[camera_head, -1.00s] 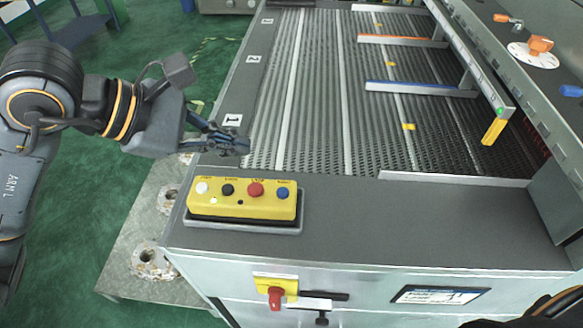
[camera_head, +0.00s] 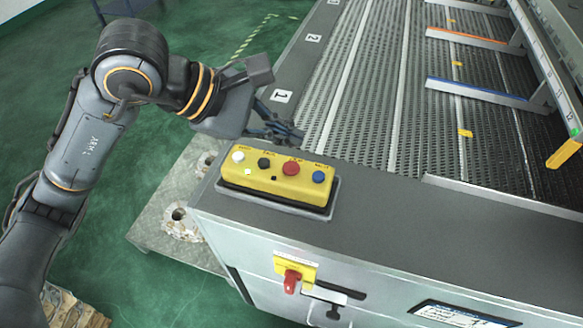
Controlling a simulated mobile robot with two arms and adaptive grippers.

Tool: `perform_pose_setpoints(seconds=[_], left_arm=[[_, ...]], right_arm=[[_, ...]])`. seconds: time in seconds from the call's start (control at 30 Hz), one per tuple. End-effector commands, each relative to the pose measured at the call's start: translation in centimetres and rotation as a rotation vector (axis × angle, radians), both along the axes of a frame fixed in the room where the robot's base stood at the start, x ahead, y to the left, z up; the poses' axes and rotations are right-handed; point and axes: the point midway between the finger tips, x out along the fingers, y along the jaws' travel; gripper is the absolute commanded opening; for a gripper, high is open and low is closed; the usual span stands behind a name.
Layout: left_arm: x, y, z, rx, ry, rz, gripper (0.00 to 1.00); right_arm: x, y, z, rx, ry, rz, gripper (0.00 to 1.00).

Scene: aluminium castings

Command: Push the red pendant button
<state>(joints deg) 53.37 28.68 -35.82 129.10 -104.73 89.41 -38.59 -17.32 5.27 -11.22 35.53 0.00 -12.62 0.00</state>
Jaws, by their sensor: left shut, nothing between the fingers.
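The yellow pendant box (camera_head: 262,185) lies in a dark tray on the near left corner of the machine top. It carries a white, a black, a red and a blue button in a row. The red pendant button (camera_head: 291,168) is third from the left and uncovered. My left gripper (camera_head: 296,136) is shut and empty. In the picture it is just above the box's far edge, by the label 1, apart from the buttons. Its height over the surface is hard to tell. My right gripper is not in view.
A perforated conveyor bed (camera_head: 375,100) with orange and blue rails (camera_head: 480,92) lies beyond the box. A red rotary switch (camera_head: 291,281) on a yellow plate sits on the front panel. The grey top right of the box is clear. A metal plate (camera_head: 178,213) lies on the green floor.

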Motion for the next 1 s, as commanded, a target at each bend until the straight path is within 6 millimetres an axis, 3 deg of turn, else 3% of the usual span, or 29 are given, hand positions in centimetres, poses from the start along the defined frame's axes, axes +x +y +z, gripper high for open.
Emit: perform_pose_setpoints(seconds=[0.13,0.3,0.57,1.0], left_arm=[[0.0,0.0,-2.7,0.0,0.0,0.0,0.0],[0.0,0.0,-4.0,-0.001,-0.001,0.001,0.0],[0.0,0.0,-4.3,-0.001,0.0,0.0,0.0],[0.0,0.0,-4.3,-0.001,0.0,-0.001,0.0]], right_arm=[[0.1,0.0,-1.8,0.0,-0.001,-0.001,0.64],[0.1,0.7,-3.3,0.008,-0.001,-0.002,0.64],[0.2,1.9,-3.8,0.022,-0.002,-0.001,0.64],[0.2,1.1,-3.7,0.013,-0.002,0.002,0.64]])
